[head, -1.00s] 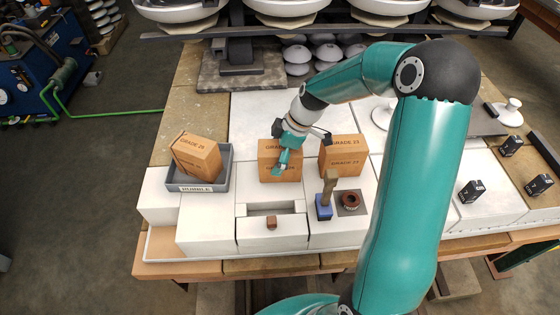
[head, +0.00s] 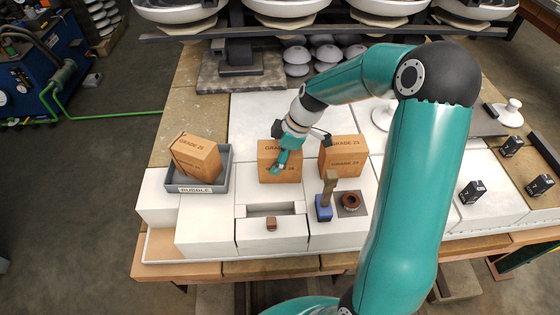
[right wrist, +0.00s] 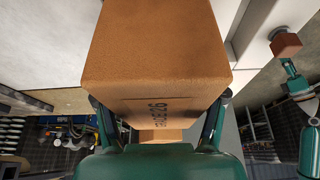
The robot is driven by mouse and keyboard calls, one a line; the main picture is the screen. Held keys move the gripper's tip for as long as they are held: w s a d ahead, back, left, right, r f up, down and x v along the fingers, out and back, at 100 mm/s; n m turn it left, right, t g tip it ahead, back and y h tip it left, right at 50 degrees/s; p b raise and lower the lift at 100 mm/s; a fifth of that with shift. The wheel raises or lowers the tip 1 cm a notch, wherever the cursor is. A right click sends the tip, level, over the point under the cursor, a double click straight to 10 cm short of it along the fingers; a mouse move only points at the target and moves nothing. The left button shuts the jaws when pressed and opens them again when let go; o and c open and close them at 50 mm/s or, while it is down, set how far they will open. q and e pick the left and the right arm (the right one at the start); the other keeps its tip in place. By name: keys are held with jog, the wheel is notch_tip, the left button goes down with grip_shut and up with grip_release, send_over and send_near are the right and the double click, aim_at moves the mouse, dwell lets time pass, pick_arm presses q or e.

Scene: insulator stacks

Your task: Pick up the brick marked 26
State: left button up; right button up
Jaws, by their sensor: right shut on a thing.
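The brick marked 26 (head: 266,167) is the middle tan block in the head view, on the white tabletop area; I cannot tell whether it touches the surface. My right gripper (head: 281,160) is in front of it and hides part of its label. In the right wrist view the same brick (right wrist: 155,55) fills the middle, its 26 legible, with a finger of my right gripper (right wrist: 158,118) shut on each side. A teal arm end, apparently my left gripper (right wrist: 290,68), shows at the right edge there; its jaws are too small to judge.
A similar brick (head: 346,160) stands close to the right. Another brick (head: 196,157) leans tilted in the grey RUBBLE tray (head: 224,170).

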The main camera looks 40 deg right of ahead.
jog(key=c, duration=0.5)
jog(key=shift+r, duration=0.1)
